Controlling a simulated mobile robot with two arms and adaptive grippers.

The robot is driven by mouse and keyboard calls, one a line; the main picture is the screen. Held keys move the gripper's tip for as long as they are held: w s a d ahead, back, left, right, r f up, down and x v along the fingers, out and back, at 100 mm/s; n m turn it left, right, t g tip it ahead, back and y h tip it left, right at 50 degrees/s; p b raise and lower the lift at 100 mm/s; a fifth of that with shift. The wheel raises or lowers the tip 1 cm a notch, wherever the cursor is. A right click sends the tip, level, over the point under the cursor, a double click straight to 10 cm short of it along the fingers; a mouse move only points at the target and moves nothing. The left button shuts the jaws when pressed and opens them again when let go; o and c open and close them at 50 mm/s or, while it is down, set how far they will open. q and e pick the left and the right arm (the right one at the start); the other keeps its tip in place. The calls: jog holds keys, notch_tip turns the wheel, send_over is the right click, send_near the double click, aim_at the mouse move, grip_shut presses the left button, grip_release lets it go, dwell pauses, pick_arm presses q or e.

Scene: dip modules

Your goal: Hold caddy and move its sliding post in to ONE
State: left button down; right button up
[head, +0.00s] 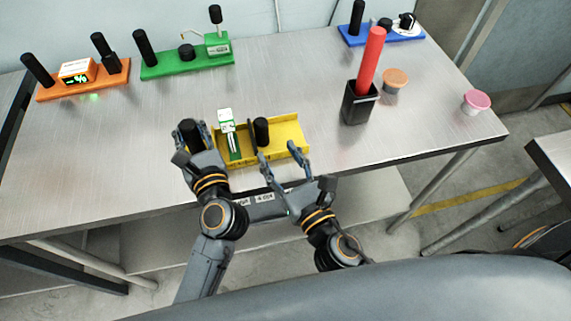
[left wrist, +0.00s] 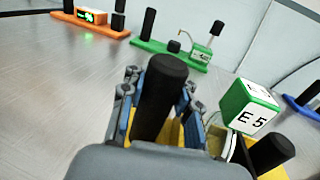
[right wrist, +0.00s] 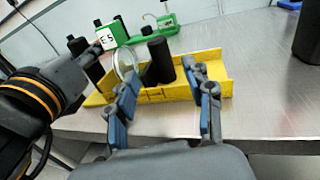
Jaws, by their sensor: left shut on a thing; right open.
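The yellow caddy (head: 298,127) lies near the table's front edge. My left gripper (head: 192,140) is shut on the black post (left wrist: 163,85) at its left end. A second black post (head: 261,131), apparently the sliding one, stands in the trough right of the middle; it also shows in the right wrist view (right wrist: 159,62). A green and white module (head: 228,127), marked E 5 in the left wrist view (left wrist: 250,105), stands between the posts. My right gripper (head: 279,154) is open and empty at the caddy's front side, fingers short of the sliding post. Any ONE mark is unreadable.
A black cup with a red rod (head: 359,106) stands right of the caddy, near an orange-topped jar (head: 395,80) and a pink-topped jar (head: 476,101). Orange (head: 112,82), green (head: 160,68) and blue (head: 351,38) boards stand farther back. Table left of the caddy is clear.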

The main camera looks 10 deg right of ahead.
jog(key=shift+v, duration=1.3)
